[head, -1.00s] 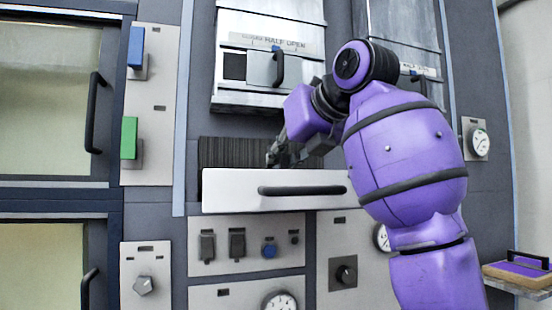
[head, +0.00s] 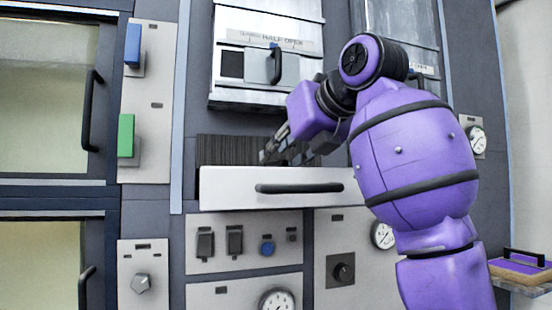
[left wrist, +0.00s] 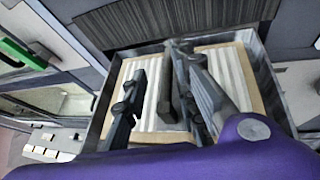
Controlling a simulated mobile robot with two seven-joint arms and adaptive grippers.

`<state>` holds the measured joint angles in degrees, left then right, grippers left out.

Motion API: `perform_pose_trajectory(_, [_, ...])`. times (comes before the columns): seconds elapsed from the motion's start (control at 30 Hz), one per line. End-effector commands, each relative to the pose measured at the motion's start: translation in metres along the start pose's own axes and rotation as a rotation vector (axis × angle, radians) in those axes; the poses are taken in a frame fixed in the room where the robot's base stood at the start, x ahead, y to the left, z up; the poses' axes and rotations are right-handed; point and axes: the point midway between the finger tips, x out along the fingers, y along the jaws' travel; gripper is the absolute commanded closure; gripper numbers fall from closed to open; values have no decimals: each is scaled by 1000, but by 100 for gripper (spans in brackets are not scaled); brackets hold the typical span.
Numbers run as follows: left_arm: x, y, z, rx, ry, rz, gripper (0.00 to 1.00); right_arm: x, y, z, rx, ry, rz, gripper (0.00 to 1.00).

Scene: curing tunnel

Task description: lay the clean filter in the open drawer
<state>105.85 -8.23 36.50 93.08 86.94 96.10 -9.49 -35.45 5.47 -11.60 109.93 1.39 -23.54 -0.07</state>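The clean filter (left wrist: 150,80), white and pleated with a tan frame, lies inside the open drawer in the left wrist view. The open drawer (head: 225,190) has a white front and a dark bar handle; its metal wall shows in the left wrist view (left wrist: 270,75). The filter is hidden behind the drawer front in the head view. My left gripper (head: 287,152) reaches down over the drawer. In the left wrist view its fingers (left wrist: 165,88) stand apart on either side of a dark bar on the filter, seemingly its handle. My right gripper is not in view.
A half-open metal shutter (head: 265,65) hangs above the drawer. Switches and dials sit below it. A purple filter (head: 520,265) with a black handle rests on a shelf at the lower right. Glazed doors (head: 45,100) stand at the left.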

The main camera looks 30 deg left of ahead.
Motion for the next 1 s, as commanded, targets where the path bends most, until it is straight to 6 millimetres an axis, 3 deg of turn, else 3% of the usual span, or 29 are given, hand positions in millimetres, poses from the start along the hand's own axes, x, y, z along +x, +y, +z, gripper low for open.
perform_pose_trajectory(0.3, [-67,-3,-1,4,0,-1,74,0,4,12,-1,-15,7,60])
perform_pose_trajectory(0.5, [-95,-2,-1,3,0,0,74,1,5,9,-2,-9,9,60])
perform_pose_trajectory(1.0, [-103,0,-1,1,1,1,74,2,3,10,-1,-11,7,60])
